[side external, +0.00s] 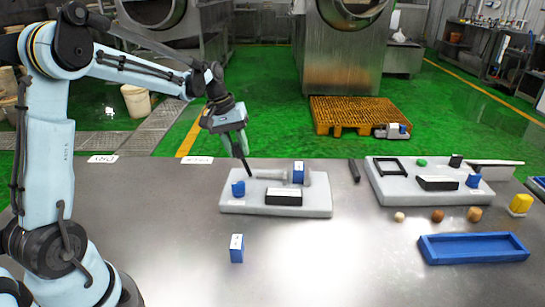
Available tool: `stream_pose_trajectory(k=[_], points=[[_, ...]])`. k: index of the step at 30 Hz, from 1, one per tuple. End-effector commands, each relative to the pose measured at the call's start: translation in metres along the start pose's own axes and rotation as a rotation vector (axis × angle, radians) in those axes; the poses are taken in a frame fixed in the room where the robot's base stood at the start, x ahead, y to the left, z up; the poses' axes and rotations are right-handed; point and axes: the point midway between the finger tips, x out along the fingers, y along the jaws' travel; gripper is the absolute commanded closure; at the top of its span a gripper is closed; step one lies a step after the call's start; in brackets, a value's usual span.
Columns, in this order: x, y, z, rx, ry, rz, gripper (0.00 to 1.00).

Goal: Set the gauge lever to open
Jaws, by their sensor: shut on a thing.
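My gripper (243,156) points down over the left grey board (228,208) and is shut on a thin dark stick (246,168). The stick's lower end reaches down by the left end of a grey horizontal fitting (270,174) on the board. I cannot tell whether this stick is the gauge lever, or whether it touches the fitting. A blue and white block (298,172) is at the fitting's right part. A small blue piece (238,188) is at the board's left, and a black box (283,197) is at its front. No open mark is legible.
A right grey board (382,193) carries a black frame (390,167), a black box (437,183) and a blue piece (473,181). A blue and white block (237,248) stands near the front; the table's middle front is clear.

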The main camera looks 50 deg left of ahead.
Motion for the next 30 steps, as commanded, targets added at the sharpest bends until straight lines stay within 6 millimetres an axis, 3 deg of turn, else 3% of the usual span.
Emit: stream_pose_trajectory(k=[8, 9, 13, 23, 30], points=[[0.001, -0.006, 0.0, -0.001, -0.002, -0.015, 1.0], [0.001, -0.006, 0.0, -0.001, -0.002, -0.016, 0.69], [0.001, -0.005, 0.0, -0.001, -0.001, -0.015, 0.51], [-0.002, -0.004, 0.0, -0.001, -0.001, -0.011, 0.51], [-0.033, -0.003, 0.0, -0.001, -0.001, -0.01, 0.51]])
